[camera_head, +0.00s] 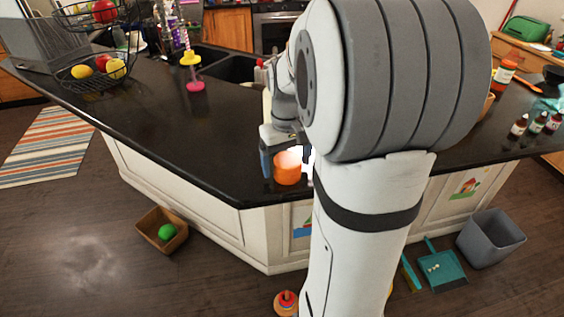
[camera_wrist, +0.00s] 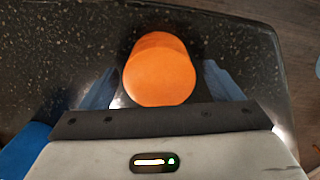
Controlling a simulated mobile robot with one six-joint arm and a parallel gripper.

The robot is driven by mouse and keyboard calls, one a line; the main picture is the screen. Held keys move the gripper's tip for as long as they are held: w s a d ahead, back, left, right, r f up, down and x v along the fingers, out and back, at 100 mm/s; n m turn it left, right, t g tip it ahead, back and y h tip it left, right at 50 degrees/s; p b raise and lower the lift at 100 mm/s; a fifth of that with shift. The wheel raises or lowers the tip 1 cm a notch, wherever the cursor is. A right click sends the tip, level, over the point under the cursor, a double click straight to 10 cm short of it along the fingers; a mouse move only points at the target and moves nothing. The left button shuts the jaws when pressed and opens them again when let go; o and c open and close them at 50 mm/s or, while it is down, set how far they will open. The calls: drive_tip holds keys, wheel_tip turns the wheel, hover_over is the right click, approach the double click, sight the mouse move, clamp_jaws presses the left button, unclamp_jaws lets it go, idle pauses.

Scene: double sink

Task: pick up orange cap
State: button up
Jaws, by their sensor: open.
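The orange cap (camera_head: 287,170) is a short, round orange cylinder near the front edge of the dark counter (camera_head: 200,130). In the wrist view the orange cap (camera_wrist: 160,75) shows its round end, centred in front of my gripper's palm. My gripper (camera_head: 286,158) is open, with one finger on each side of the cap. In the wrist view the fingers of my gripper (camera_wrist: 160,85) show a gap on both sides of the cap. The cap's underside is hidden, so I cannot tell whether it rests on the counter.
A pink and yellow item (camera_head: 192,75) stands left on the counter, near the sink (camera_head: 235,68). A wire fruit basket (camera_head: 95,78) is far left. Small bottles (camera_head: 535,122) stand at right. A box with a green ball (camera_head: 160,232) and a grey bin (camera_head: 490,240) are on the floor.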

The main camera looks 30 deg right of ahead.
drive_tip(key=shift+f, duration=0.55)
drive_tip(key=c, duration=1)
